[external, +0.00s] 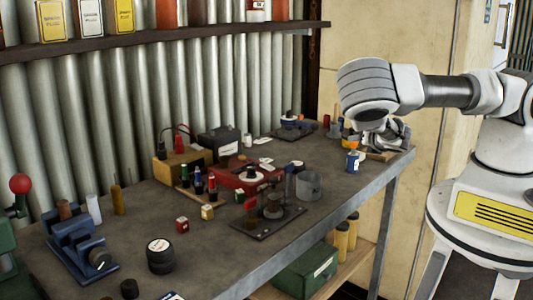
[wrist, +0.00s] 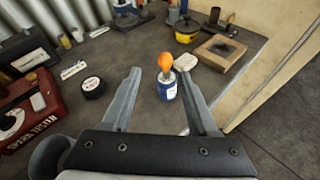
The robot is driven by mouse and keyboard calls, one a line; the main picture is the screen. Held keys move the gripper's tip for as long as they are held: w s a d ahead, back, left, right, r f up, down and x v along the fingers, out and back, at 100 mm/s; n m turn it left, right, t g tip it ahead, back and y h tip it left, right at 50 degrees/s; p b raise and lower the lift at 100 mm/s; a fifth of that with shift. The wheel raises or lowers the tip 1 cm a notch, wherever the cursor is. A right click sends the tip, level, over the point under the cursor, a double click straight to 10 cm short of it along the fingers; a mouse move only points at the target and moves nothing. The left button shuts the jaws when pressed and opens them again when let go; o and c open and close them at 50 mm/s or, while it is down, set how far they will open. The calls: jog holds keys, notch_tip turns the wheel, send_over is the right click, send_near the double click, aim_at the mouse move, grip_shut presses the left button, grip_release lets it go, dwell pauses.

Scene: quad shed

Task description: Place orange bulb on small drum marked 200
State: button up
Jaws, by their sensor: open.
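An orange bulb (wrist: 165,62) sits upright on top of a small blue can with a white label (wrist: 167,86), near the bench's front edge. I cannot tell whether the two are joined. In the external view the blue can (external: 352,162) stands at the bench's right end, with the orange bulb (external: 354,146) above it. My gripper (wrist: 160,73) is open, its fingers on either side of the bulb and can with gaps. It also shows in the external view (external: 384,140). Black round drums (wrist: 93,87) (external: 160,256) have white labelled tops; their markings are too small to read.
A wooden frame (wrist: 219,53), a pale block (wrist: 185,62) and a yellow pot (wrist: 186,34) stand beyond the can. A red case (wrist: 28,112) is at the left. The corrugated wall (external: 150,100) and shelf (external: 170,38) bound the bench's back.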

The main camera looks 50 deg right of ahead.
jog(key=s+a+f+m+g+y+p, duration=0.25)
jog(key=s+a+m+g, duration=0.3)
jog(key=m, duration=0.45)
jog(key=a+r+m+g+y, duration=0.2)
jog(key=a+r+m+y, duration=0.25)
jog(key=a+m, duration=0.2)
jog(key=s+a+r+m+y, duration=0.1)
jog(key=a+r+m+y, duration=0.1)
jog(key=r, duration=0.6)
jog(key=s+a+r+m+y, duration=0.1)
jog(key=s+a+r+m, duration=0.15)
jog(key=r, duration=0.55)
jog(key=s+d+r+m+t, duration=0.1)
jog(key=s+r+m, duration=0.1)
jog(key=s+r, duration=0.2)
jog(key=s+d+r+m+t+h, duration=0.1)
jog(key=s+d+r+m+t, duration=0.1)
jog(key=s+r, duration=0.3)
notch_tip(320, 180, up, 5)
jog(key=shift+s+f+m+b, duration=0.1)
jog(key=shift+s+m+b, duration=0.2)
jog(key=shift+m+b, duration=0.1)
jog(key=shift+d, duration=0.1)
